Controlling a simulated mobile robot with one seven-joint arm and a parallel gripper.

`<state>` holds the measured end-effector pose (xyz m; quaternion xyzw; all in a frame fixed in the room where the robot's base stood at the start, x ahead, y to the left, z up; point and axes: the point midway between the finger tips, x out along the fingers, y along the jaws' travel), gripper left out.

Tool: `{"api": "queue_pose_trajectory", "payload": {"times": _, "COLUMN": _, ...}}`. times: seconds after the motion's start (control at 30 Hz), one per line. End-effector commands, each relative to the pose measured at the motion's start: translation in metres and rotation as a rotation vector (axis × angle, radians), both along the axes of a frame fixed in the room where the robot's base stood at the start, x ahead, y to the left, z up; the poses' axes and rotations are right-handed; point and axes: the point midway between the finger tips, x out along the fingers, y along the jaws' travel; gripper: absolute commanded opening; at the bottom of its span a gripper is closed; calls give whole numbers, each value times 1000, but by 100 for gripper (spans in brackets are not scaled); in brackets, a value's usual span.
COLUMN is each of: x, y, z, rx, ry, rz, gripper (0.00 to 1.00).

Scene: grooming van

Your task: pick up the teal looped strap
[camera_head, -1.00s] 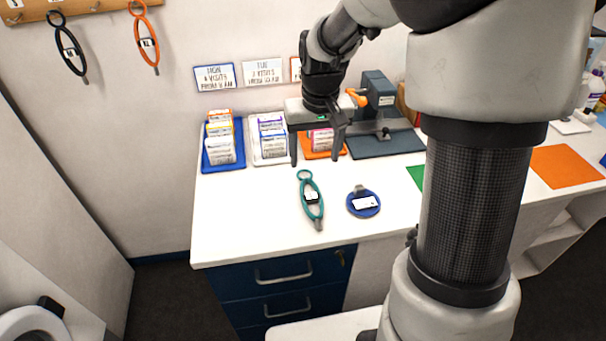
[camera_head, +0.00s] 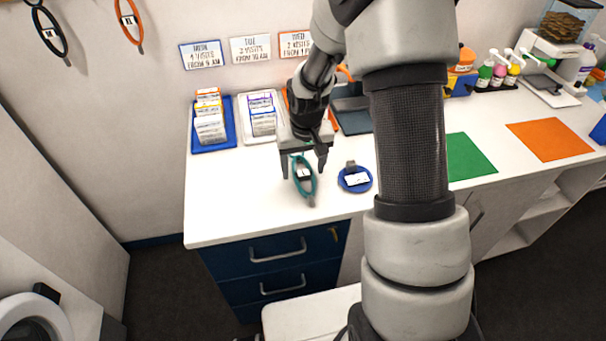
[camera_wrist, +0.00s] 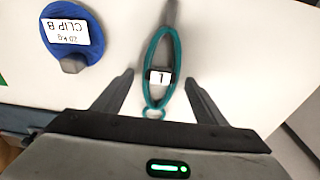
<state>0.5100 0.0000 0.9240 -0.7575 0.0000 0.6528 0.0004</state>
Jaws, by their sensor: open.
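The teal looped strap (camera_head: 304,178) lies on the white counter near its front edge, with a white tag marked L and a grey end piece. In the wrist view the strap (camera_wrist: 151,98) runs lengthwise between my fingers, with its small ring end nearest the palm. My gripper (camera_head: 303,168) is open above the strap, one finger on each side. In the wrist view neither finger of my gripper (camera_wrist: 158,90) touches the strap. The strap's far ring end is hidden by my gripper in the head view.
A round blue clip (camera_head: 355,179) labelled CLIP B lies just right of the strap. Blue (camera_head: 229,132) and white (camera_head: 243,136) trays with packets stand behind. A green mat (camera_head: 468,157) and an orange mat (camera_head: 556,139) lie to the right. The counter left of the strap is clear.

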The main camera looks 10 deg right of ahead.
Motion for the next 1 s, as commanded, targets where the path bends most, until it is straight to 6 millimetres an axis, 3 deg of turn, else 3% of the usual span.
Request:
{"api": "queue_pose_trajectory", "payload": {"times": 0.27, "x": 1, "y": 0, "z": -5, "rx": 0, "ry": -2, "rz": 0, "gripper": 66}}
{"api": "queue_pose_trajectory", "payload": {"times": 0.57, "x": 1, "y": 0, "z": -5, "rx": 0, "ry": -2, "rz": 1, "gripper": 19}}
{"api": "queue_pose_trajectory", "payload": {"times": 0.83, "x": 2, "y": 0, "z": 0, "rx": 0, "ry": -3, "rz": 0, "gripper": 18}}
{"api": "queue_pose_trajectory", "payload": {"times": 1.0, "x": 3, "y": 0, "z": 26, "rx": -1, "ry": -8, "rz": 1, "gripper": 18}}
